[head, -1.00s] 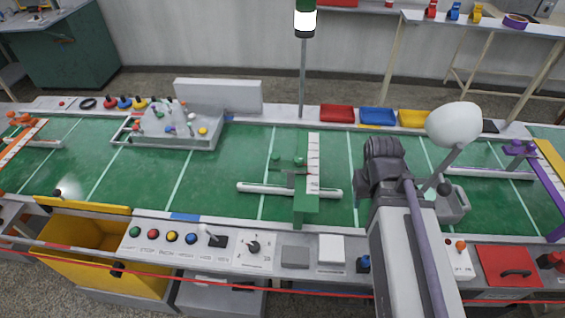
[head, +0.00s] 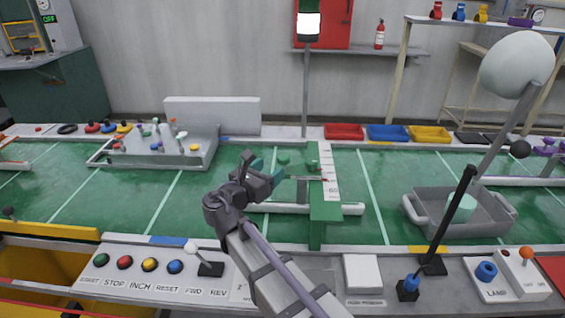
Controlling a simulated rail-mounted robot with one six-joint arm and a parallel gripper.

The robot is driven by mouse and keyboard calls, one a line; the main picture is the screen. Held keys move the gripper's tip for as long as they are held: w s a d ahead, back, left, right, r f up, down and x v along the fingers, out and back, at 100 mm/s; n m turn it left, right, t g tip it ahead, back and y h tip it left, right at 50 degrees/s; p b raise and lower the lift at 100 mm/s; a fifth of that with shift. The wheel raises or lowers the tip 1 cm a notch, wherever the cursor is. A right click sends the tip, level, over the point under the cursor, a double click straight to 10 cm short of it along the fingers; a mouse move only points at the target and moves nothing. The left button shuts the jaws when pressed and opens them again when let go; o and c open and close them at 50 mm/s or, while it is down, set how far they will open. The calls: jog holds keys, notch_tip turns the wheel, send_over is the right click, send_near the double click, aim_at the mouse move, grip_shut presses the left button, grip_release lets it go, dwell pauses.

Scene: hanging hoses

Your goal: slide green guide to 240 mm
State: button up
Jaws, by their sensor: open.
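The green guide (head: 324,208) stands across a white horizontal rail (head: 350,208) on the green table, in the right middle of the head view. A white scale strip (head: 329,172) with dark marks runs along its top; the reading is too small to make out. A small green knob (head: 283,159) shows to the left of the guide's far part. My gripper (head: 267,172) is open and empty, just left of the guide, with its fingers pointing toward the guide's far part. I cannot tell whether it touches anything. My wrist hides part of the rail's left end.
A grey tray with handles (head: 419,209) holds a pale green cylinder (head: 461,208) to the right. A black lever (head: 447,228) stands up in front of it. A grey bin (head: 150,152) of small parts lies at left. Control buttons (head: 125,262) line the front edge. A lamp pole (head: 305,95) rises behind.

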aim_at(279, 162)
jog(key=x, duration=0.7)
jog(key=shift+c, duration=0.4)
jog(key=shift+w, duration=0.1)
grip_shut()
